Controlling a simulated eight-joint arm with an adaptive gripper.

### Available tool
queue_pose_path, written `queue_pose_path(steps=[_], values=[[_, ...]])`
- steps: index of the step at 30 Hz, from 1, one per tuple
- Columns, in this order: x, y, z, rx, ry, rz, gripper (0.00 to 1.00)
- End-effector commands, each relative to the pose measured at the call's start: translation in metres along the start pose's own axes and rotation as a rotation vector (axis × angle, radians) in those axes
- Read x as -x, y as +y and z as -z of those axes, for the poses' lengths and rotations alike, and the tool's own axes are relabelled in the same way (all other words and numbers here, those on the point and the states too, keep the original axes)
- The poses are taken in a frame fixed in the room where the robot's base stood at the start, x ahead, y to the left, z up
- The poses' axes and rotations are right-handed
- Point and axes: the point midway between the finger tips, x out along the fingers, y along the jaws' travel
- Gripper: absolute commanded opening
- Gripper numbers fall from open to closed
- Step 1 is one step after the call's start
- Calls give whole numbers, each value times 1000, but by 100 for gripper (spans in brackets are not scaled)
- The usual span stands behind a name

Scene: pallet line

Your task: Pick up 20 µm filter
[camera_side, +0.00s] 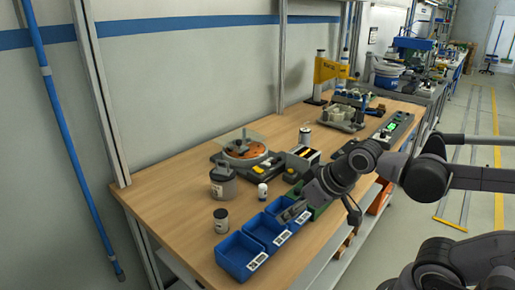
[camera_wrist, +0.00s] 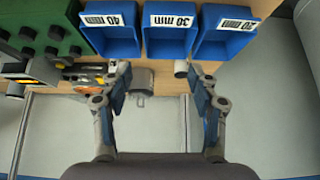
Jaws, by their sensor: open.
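A row of three blue bins lies on the bench. In the wrist view their labels look like 40 (camera_wrist: 101,20), 30 (camera_wrist: 173,21) and 20 (camera_wrist: 236,22); the unit is hard to read. The bin labelled 20 is at the right of that view and appears nearest in the side view (camera_side: 238,258). I cannot make out a filter in the bins. My gripper (camera_wrist: 158,82) is open and empty, its fingers spread apart. In the side view my gripper (camera_side: 293,211) is over the far end of the bin row and partly hides it.
A small dark-and-white canister (camera_side: 220,221), a grey jar (camera_side: 223,186) and a white bottle (camera_side: 262,192) stand on the wooden bench (camera_side: 175,190) beside the bins. A device with an orange disc (camera_side: 244,150) lies farther along.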

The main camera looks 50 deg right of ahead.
Motion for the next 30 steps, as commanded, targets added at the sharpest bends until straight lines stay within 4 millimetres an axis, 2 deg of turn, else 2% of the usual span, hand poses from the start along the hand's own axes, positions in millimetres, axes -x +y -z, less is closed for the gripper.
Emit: queue_pose_path(steps=[4, 8, 14, 21, 30], values=[[1, -3, 17, 34, -40, 6, 61], [-1, -8, 42, 92, -108, 17, 61], [-13, -18, 81, 191, -224, 41, 61], [-43, -32, 121, 309, -360, 77, 61], [-95, -53, 154, 449, -522, 134, 61]])
